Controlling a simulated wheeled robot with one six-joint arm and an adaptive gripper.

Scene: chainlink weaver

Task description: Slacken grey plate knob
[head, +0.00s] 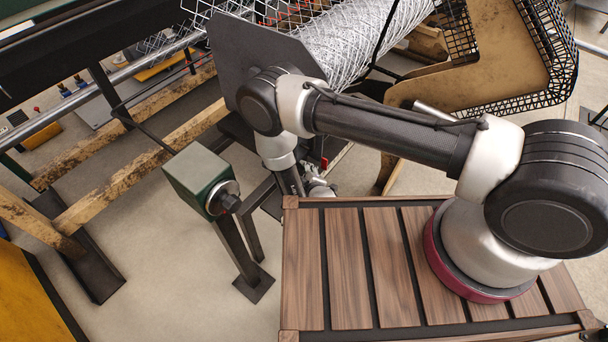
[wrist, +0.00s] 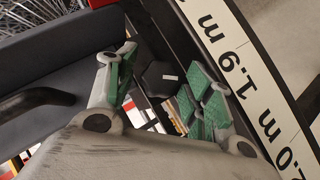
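The dark grey plate (head: 262,62) stands at the end of the wire mesh roll in the head view. In the wrist view a dark grey surface (wrist: 70,55), probably this plate, fills the upper left. A black six-sided knob (wrist: 158,79) with a small white mark shows between my fingertips in the wrist view. My gripper (wrist: 157,76) is open, its green-padded fingers on either side of the knob; I cannot tell whether they touch it. In the head view my gripper (head: 318,187) is small and partly hidden beside the arm, below the plate. The knob cannot be made out there.
A green box (head: 192,177) with a dark round knob stands on a post to the left. The slatted wooden bench top (head: 345,270) is clear around my arm's base. A white scale strip (wrist: 228,50) runs down the right of the wrist view.

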